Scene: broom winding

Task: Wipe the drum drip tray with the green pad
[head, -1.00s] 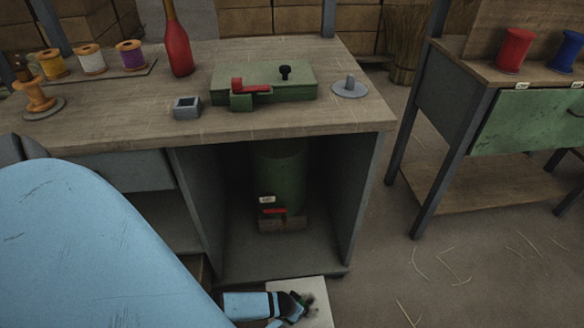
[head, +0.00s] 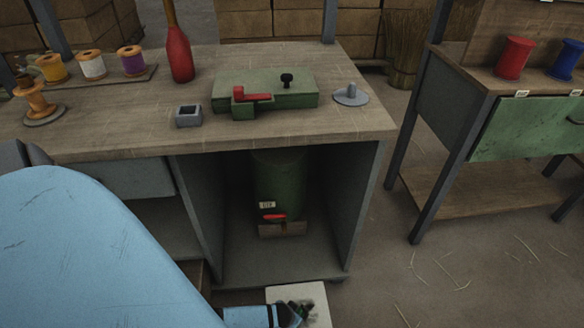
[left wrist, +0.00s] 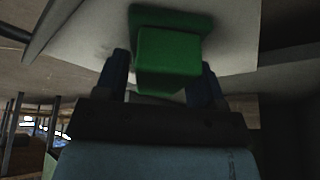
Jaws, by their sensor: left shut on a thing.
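The drip tray (head: 284,293) is a pale flat square on the floor in front of the open cabinet bay, low in the head view. A dark smudge shows on its right part. My left gripper (head: 292,316) is over the tray, partly cut off by the bottom edge. In the left wrist view my left gripper (left wrist: 165,88) is shut on the green pad (left wrist: 168,60), between its two dark fingers. The pad's far end is against or very close to the pale tray surface (left wrist: 85,35); I cannot tell which. My right gripper is not in view.
A green drum (head: 280,185) with a red handle (head: 274,217) stands inside the bay under the workbench (head: 120,120). The bay's side panels (head: 362,200) flank it. A second table (head: 450,185) stands at right. The floor between has scattered straw.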

